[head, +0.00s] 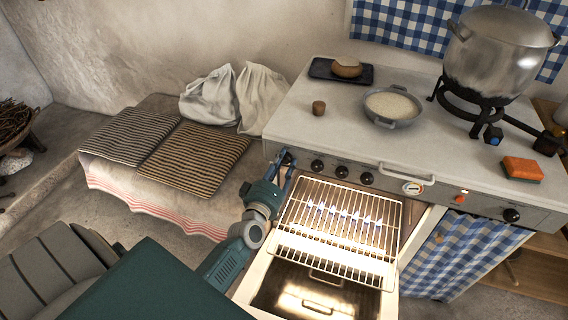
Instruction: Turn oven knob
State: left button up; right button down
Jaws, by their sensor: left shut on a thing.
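The oven (345,220) is open at the front, lit inside, with several blue and white flames behind a wire rack (330,258). A row of black knobs runs along its front panel; the visible ones include one knob (317,165), a middle knob (341,171) and a right knob (367,178). My left gripper (287,162) is at the left end of this row, shut on the leftmost knob, which its fingers mostly hide. How far that knob is turned cannot be seen. My right gripper is not in view.
The worktop holds a pan (393,107), a large pot (500,50) on a burner, a dark tray (325,70) and an orange sponge (522,168). A cushioned bench (195,160) is at left.

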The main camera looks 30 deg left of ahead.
pick_arm(q)
jog(key=shift+w+a+r+n, duration=0.1)
jog(key=shift+a+r+n, duration=0.25)
jog(key=shift+r+n, duration=0.25)
jog(key=shift+f, duration=0.1)
jog(key=o, duration=1.2)
jog(key=shift+c, duration=0.2)
jog(key=shift+f, duration=0.3)
jog(key=shift+s+d+f, duration=0.1)
jog(key=shift+s+d, duration=0.15)
jog(key=shift+s, duration=0.3)
jog(key=v, duration=1.1)
